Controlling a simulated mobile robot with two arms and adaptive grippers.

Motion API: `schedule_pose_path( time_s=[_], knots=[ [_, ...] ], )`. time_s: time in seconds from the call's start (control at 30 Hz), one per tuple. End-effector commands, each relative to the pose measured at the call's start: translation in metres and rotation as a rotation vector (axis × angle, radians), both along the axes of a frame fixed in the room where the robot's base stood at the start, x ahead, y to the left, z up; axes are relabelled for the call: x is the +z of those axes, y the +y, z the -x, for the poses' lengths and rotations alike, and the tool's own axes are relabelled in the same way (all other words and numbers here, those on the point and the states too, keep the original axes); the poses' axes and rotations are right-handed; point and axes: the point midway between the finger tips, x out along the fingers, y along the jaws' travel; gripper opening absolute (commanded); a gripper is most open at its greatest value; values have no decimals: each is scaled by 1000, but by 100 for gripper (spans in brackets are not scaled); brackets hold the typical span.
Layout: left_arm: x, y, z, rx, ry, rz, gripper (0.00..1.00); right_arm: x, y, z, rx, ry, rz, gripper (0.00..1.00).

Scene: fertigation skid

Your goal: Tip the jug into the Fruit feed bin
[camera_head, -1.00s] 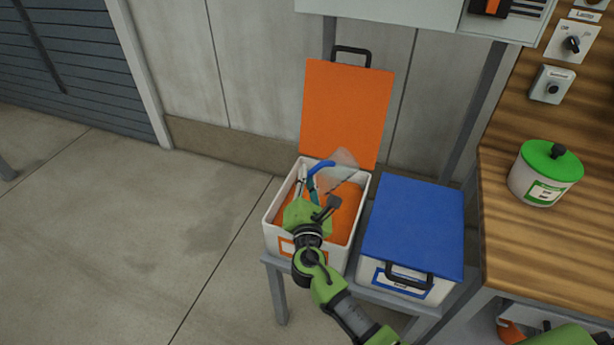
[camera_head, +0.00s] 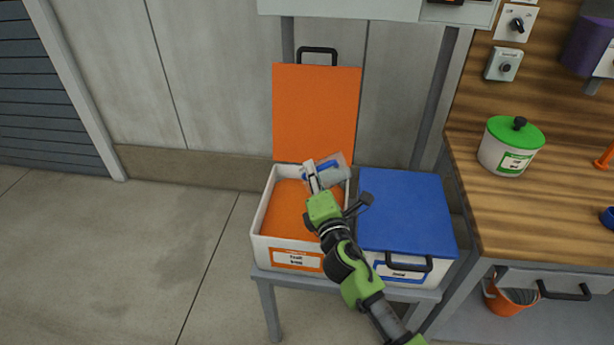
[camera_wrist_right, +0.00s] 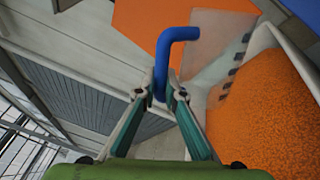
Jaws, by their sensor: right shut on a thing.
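The jug (camera_head: 336,176) is see-through with a blue handle. It is tilted over the back right part of the Fruit feed bin (camera_head: 257,222). The bin is white with an orange label; its orange lid (camera_head: 316,112) stands open, and orange granules fill much of it. My right gripper (camera_head: 312,178) is shut on the jug's handle. In the right wrist view, the fingers (camera_wrist_right: 160,98) clasp the blue handle (camera_wrist_right: 162,62), and the clear jug body (camera_wrist_right: 212,45) overlaps the lid and granules. I cannot tell whether anything is in the jug. My left gripper is out of view.
A bin with a shut blue lid (camera_head: 405,212) stands close on the right, on the same grey stand (camera_head: 340,287). Further right is a wooden bench (camera_head: 545,220) with a green-lidded pot (camera_head: 507,150). The wall is close behind; the floor at left is clear.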

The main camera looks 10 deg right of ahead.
Motion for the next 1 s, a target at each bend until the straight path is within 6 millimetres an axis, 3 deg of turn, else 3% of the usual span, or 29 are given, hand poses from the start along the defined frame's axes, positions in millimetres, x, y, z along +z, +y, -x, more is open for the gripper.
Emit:
schedule_pose_path(
  time_s=[0.13, 0.4, 0.77, 1.0],
  knots=[
    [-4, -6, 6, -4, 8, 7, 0, 0, -19, -1, -2, 11, -150, 0],
    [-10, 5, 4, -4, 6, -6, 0, -5, -51, -4, -2, 32, -425, 0],
    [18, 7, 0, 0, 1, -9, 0, 21, -88, -6, -2, 63, -803, 0],
    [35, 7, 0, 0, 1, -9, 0, 27, -116, -9, -4, 94, -1188, 0]
  ],
)
